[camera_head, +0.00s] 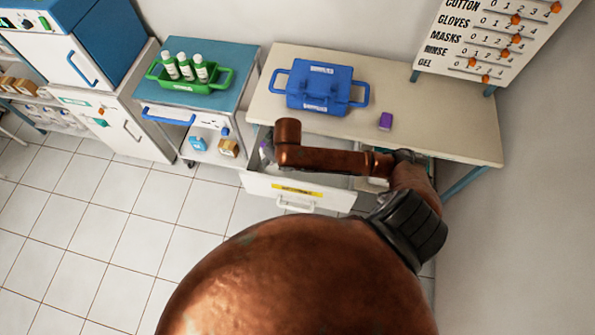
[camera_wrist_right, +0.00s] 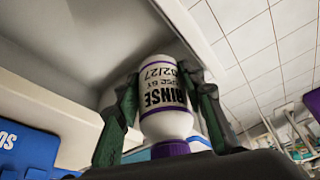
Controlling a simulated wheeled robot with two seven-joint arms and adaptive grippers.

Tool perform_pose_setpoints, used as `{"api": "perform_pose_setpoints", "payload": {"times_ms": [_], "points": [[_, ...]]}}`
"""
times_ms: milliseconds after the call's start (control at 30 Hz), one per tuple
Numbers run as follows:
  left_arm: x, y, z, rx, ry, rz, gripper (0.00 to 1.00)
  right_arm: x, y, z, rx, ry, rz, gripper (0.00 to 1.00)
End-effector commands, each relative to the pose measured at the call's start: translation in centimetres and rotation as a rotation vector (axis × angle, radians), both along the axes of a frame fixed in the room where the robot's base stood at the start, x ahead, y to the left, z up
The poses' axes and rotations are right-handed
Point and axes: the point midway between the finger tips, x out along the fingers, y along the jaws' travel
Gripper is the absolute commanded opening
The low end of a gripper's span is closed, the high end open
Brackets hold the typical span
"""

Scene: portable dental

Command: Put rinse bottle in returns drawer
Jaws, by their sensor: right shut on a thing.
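The rinse bottle (camera_wrist_right: 165,88) is white with a purple stripe, dark lettering and a purple cap. It fills the middle of the right wrist view, cap toward the palm. My right gripper (camera_wrist_right: 165,105) is shut on its sides with one green-padded finger on each side. In the head view, my copper right arm reaches over the open drawer (camera_head: 310,196), whose white front has a yellow label and a handle. The arm hides most of the gripper and part of the drawer inside. I cannot tell the bottle's height over the drawer floor. My left gripper is not in view.
A blue case (camera_head: 318,88) and a small purple object (camera_head: 386,121) stand on the beige table (camera_head: 440,128). A green carrier (camera_head: 205,86) with bottles sits on a blue-topped cart at left. A counting board (camera_head: 490,45) hangs at right. Tiled floor at left is clear.

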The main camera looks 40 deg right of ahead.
Motion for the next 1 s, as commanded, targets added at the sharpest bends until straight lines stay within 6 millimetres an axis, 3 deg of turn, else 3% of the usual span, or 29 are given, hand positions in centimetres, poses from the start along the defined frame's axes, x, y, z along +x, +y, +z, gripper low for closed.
{"api": "perform_pose_setpoints", "payload": {"times_ms": [33,200,400,567,700,1000], "points": [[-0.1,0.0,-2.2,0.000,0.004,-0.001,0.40,0.4,-1.5,-3.4,-0.004,0.006,0.039,0.07],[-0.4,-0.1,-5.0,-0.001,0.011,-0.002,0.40,1.5,-4.6,-8.4,0.009,-0.011,0.169,0.07],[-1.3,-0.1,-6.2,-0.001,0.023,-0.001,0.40,2.2,-6.4,-10.5,0.016,-0.032,0.233,0.07],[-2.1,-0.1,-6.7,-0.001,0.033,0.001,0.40,2.2,-6.5,-12.5,0.019,-0.034,0.238,0.07],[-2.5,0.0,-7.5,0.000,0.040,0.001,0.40,2.2,-6.4,-15.2,0.018,-0.033,0.239,0.07],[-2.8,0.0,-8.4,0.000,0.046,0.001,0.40,2.2,-6.5,-18.6,0.017,-0.034,0.237,0.07]]}}
